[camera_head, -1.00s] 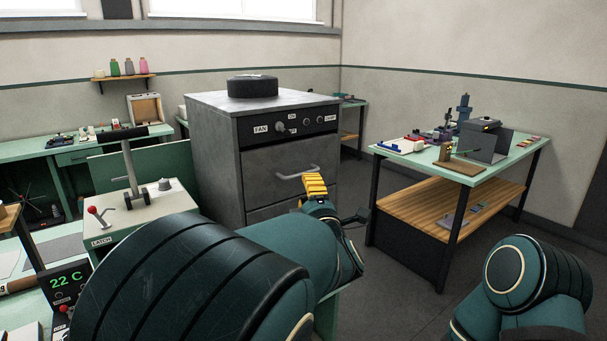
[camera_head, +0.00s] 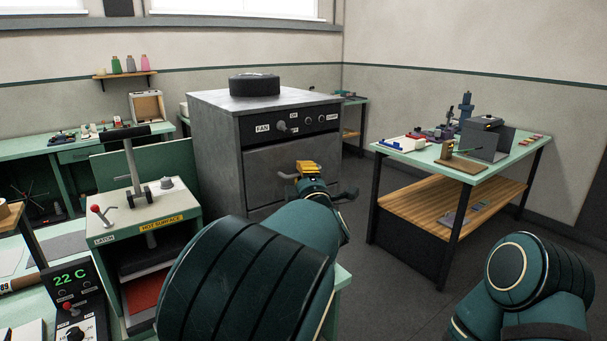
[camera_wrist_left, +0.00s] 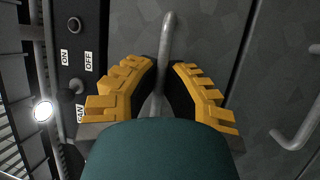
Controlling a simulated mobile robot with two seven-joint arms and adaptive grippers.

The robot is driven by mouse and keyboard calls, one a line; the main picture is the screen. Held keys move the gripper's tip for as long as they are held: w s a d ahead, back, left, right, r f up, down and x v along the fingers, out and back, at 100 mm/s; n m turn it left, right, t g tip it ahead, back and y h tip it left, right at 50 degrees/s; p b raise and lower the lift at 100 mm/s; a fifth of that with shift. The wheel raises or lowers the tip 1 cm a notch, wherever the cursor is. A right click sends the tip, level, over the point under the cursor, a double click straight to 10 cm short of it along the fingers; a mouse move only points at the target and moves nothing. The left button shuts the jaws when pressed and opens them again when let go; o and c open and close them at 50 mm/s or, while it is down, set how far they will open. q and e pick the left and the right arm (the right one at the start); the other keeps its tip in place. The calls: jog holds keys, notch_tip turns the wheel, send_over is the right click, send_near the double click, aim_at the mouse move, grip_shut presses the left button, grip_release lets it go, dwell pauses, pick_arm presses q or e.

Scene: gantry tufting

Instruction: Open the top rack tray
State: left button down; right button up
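The grey metal cabinet (camera_head: 218,150) stands in the middle of the head view. Its top tray front (camera_head: 262,172) appears flush with the cabinet. The grey bar handle (camera_wrist_left: 168,38) of that front runs between the fingers of my left gripper (camera_wrist_left: 164,72) in the left wrist view. The yellow fingers with black inner pads are close on both sides of the bar and look shut on it. In the head view my left gripper (camera_head: 308,168) is at the upper front, covering part of the handle. A lower handle (camera_wrist_left: 300,132) shows at the right of the wrist view. My right gripper is out of view.
A control panel (camera_head: 297,125) with knobs is above the tray front. A dark round object (camera_head: 254,85) sits on the cabinet. A press labelled HOT SURFACE (camera_head: 165,224) stands left. A green-topped table (camera_head: 415,155) stands right, with open floor (camera_head: 390,285) before it.

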pick_arm(q)
jog(key=s+d+b, duration=0.5)
jog(key=s+d, duration=0.7)
jog(key=s, duration=0.5)
jog(key=shift+s+d, duration=0.3)
jog(key=shift+d, duration=0.1)
jog(key=c, duration=1.1)
grip_release()
jog(key=shift+o, duration=0.2)
jog(key=shift+r, duration=0.15)
